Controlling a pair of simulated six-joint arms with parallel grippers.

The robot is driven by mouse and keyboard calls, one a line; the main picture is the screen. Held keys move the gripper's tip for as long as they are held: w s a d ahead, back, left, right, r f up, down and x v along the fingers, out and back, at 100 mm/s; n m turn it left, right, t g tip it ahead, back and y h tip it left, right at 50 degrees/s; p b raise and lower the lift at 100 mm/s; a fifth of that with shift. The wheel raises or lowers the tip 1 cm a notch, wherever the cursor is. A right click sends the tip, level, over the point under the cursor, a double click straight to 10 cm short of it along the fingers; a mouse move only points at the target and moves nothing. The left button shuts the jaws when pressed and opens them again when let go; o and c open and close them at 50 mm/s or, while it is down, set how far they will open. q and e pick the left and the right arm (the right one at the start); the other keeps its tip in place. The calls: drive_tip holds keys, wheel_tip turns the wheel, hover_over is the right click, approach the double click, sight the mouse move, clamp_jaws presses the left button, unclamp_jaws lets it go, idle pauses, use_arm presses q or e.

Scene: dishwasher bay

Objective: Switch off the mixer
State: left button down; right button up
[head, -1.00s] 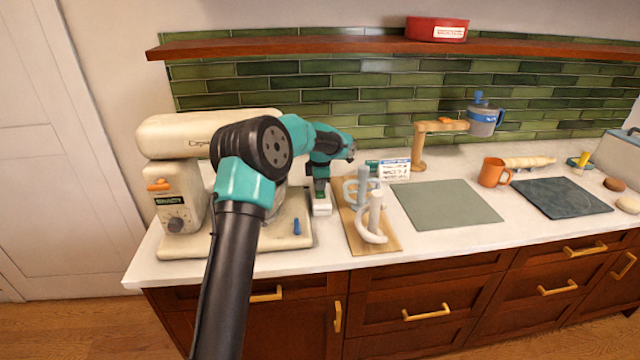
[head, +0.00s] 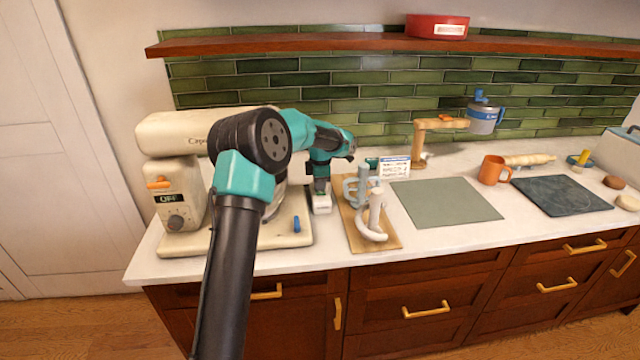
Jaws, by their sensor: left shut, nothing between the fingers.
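The cream mixer (head: 165,136) stands at the left end of the counter. Its front display (head: 171,198) reads OFF. An orange lever (head: 158,183) sits above the display and a dark round knob (head: 176,222) below it. A small blue lever (head: 297,224) is on the mixer's base. My left arm crosses in front of the mixer and hides much of its middle and bowl. My left gripper (head: 321,202) points down to the right of the mixer, apart from the knob and levers. It is shut and empty. My right gripper is out of view.
Just right of my left gripper, a wooden board (head: 384,240) holds pale mixer attachments (head: 375,215). Farther right are a grey-green mat (head: 445,204), an orange mug (head: 493,171), a wooden stand (head: 420,145) and a dark slab (head: 562,196). A shelf runs above.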

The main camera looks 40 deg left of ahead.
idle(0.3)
use_arm(q)
wheel_tip(320, 180, up, 14)
drive_tip(key=w+a, duration=0.1)
drive_tip(key=shift+w, duration=0.15)
idle(0.3)
drive_tip(key=shift+f, duration=0.1)
idle(0.4)
